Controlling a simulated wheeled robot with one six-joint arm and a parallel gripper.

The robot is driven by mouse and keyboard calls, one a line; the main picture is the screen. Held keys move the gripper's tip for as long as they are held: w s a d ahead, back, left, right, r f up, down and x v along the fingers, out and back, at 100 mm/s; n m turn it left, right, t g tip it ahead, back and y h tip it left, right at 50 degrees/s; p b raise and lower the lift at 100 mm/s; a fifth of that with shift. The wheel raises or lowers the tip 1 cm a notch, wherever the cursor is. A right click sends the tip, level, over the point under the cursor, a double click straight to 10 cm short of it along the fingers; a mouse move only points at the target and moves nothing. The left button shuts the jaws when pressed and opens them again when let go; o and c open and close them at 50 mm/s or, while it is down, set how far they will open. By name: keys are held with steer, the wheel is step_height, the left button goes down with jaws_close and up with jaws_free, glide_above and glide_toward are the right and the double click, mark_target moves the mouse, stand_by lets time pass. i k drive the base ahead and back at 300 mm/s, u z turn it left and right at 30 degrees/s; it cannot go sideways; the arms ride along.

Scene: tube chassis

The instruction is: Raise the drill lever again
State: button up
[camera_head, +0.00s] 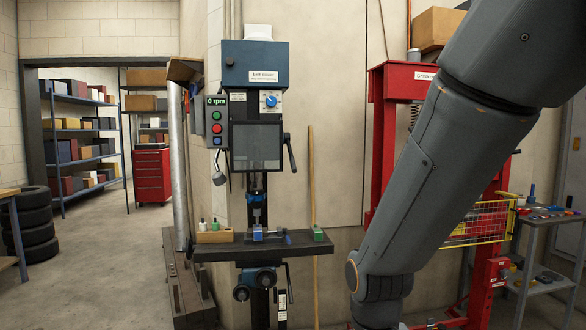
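The drill press (254,66) stands against the wall in the middle of the head view, with a blue head. A black lever (290,153) sits on the right side of its head and points down, tilted slightly outward. The chuck (257,200) is above a blue piece (258,232) on the drill table (212,250); I cannot tell whether they touch. The display (216,101) reads 0 rpm. My arm crosses the right side of the view, apart from the lever. My gripper is not in view.
A wooden block with small bottles (214,236) and a green block (318,234) are on the drill table. A wooden stick (311,190) leans on the wall right of the lever. A red press frame (382,150) stands further right, partly behind my arm. Open floor lies left.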

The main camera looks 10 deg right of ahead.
mark_target(287, 134)
steer(key=u, duration=0.05)
steer(key=i, duration=1.25)
steer(key=z, duration=0.6)
